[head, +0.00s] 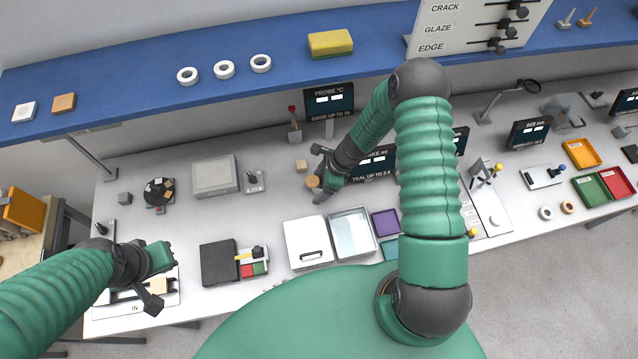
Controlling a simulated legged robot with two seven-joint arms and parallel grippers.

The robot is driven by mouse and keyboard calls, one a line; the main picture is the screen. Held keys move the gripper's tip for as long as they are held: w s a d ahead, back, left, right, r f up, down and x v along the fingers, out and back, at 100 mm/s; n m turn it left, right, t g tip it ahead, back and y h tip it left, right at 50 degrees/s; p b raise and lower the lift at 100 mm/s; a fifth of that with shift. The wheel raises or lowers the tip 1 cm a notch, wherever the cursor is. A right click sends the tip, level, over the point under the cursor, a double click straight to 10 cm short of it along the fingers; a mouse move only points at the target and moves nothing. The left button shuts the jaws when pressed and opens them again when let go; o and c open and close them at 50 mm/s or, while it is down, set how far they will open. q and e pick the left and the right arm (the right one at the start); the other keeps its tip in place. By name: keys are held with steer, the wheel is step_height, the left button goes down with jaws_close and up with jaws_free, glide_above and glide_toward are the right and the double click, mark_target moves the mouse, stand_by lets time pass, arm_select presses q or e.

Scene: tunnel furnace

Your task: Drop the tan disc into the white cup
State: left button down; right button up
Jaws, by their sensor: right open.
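A small tan disc (313,181) shows in the head view at the tips of my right gripper (318,174), over the middle of the white bench. The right gripper is open, with its fingers apart. I cannot tell whether the disc touches a finger or lies on something below. I cannot clearly make out the white cup. A small white round piece with a darker centre (545,212) stands at the right of the bench, but I cannot tell if it is a cup. My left gripper (160,278) is over the bench's left end, its jaw opening unclear.
A white lidded box (308,243) and a glass-topped tray (352,233) are in front. A blue shelf (130,85) runs along the back with several small items.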

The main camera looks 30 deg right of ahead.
arm_select(q)
steer(key=shift+d, duration=0.15)
arm_select(e)
steer(key=shift+d, duration=0.1)
steer(key=shift+d, duration=0.1)
steer(key=shift+d+r+p, duration=0.2)
steer(key=shift+r+p, duration=0.2)
steer(key=shift+p, duration=0.1)
steer(key=shift+r+p, duration=0.6)
steer(key=shift+r, duration=0.2)
steer(key=r+p, duration=0.2)
steer(key=r, duration=0.1)
steer(key=shift+a, duration=0.3)
arm_select(q)
steer(key=w+p+v, duration=0.2)
steer(key=p+v, duration=0.3)
steer(key=v, duration=0.4)
steer(key=shift+r, duration=0.35)
arm_select(e)
step_height(320, 180, up, 6)
arm_select(q)
steer(key=shift+d, duration=0.15)
arm_select(e)
steer(key=shift+d, duration=0.1)
